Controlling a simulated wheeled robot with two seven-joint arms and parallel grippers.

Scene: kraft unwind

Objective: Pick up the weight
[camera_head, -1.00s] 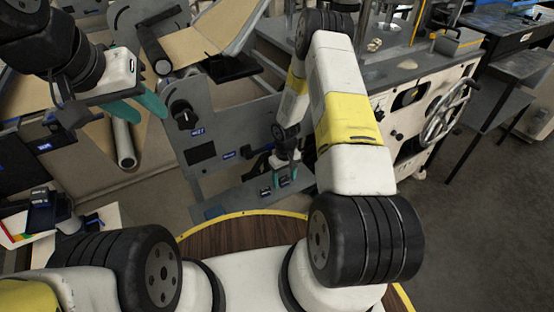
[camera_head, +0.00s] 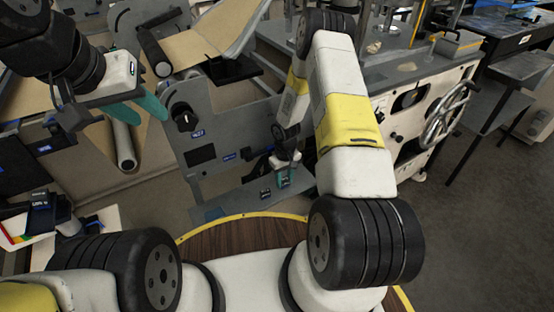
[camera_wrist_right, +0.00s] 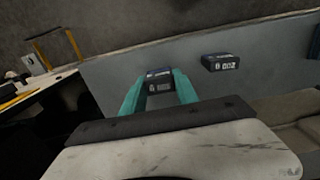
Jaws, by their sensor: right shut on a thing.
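Two small dark block weights are on a grey metal ledge. One weight (camera_wrist_right: 160,80) is between the teal fingers of my right gripper (camera_head: 284,180), which is shut on it; the fingers also show in the right wrist view (camera_wrist_right: 160,92). I cannot tell whether this weight is lifted off the ledge. The other weight (camera_wrist_right: 221,62), with a pale printed label, lies apart to the right in the wrist view and shows left of the gripper in the head view (camera_head: 265,194). My left gripper (camera_head: 143,112) is empty at upper left, its teal fingers apart.
The grey ledge (camera_head: 235,198) runs along the foot of a machine's side panel (camera_head: 215,145). A brown paper web (camera_head: 215,35) and a roller stand behind it. A machine with a handwheel (camera_head: 447,112) stands to the right. Open floor (camera_head: 445,230) is at lower right.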

